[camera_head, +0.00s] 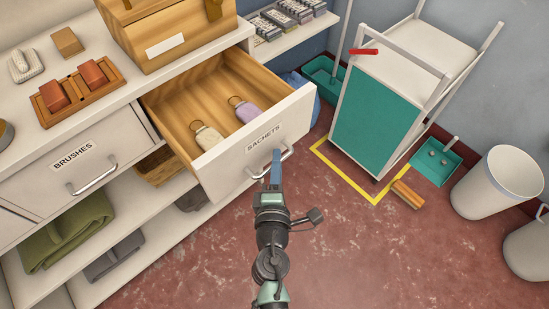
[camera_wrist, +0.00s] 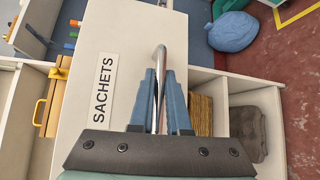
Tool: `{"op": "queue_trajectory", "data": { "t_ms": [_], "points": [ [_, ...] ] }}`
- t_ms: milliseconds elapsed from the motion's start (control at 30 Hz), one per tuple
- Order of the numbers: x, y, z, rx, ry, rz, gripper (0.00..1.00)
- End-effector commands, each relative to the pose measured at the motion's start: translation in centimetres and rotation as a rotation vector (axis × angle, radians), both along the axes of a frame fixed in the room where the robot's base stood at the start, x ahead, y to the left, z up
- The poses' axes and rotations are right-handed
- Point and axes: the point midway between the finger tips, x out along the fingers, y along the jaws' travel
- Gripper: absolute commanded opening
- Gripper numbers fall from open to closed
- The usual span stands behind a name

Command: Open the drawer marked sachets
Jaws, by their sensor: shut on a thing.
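The drawer marked SACHETS (camera_head: 255,150) is pulled well out of the white counter, and its wooden inside shows. Two small sachets lie in it, a cream one (camera_head: 210,140) and a lilac one (camera_head: 247,112). Its label (camera_wrist: 103,88) also shows in the wrist view. My gripper (camera_head: 276,165) is at the drawer front, its blue fingers closed around the metal bar handle (camera_head: 287,155). In the wrist view the handle (camera_wrist: 160,62) runs between the two fingers.
The drawer marked BRUSHES (camera_head: 73,155) is shut at the left. A wooden box (camera_head: 175,35) and a tray with reddish blocks (camera_head: 78,90) stand on the counter. A teal cart (camera_head: 375,120) stands at the right inside yellow floor tape.

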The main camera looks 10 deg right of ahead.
Motion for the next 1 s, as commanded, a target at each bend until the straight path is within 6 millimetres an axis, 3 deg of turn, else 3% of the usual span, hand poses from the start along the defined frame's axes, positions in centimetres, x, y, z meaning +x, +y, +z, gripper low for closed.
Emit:
{"op": "queue_trajectory", "data": {
  "t_ms": [333, 367, 500, 833, 1000],
  "points": [
    [0.0, 0.1, 0.0, 0.0, 0.0, 0.002, 0.0],
    [0.0, 0.1, 0.0, 0.0, 0.0, 0.002, 0.2],
    [0.0, 0.1, 0.0, 0.0, 0.0, 0.002, 0.45],
    [-0.2, 0.0, 0.0, 0.0, 0.0, 0.001, 0.45],
    [-1.7, 0.3, 0.1, -0.001, 0.001, 0.002, 0.45]
  ]
}}
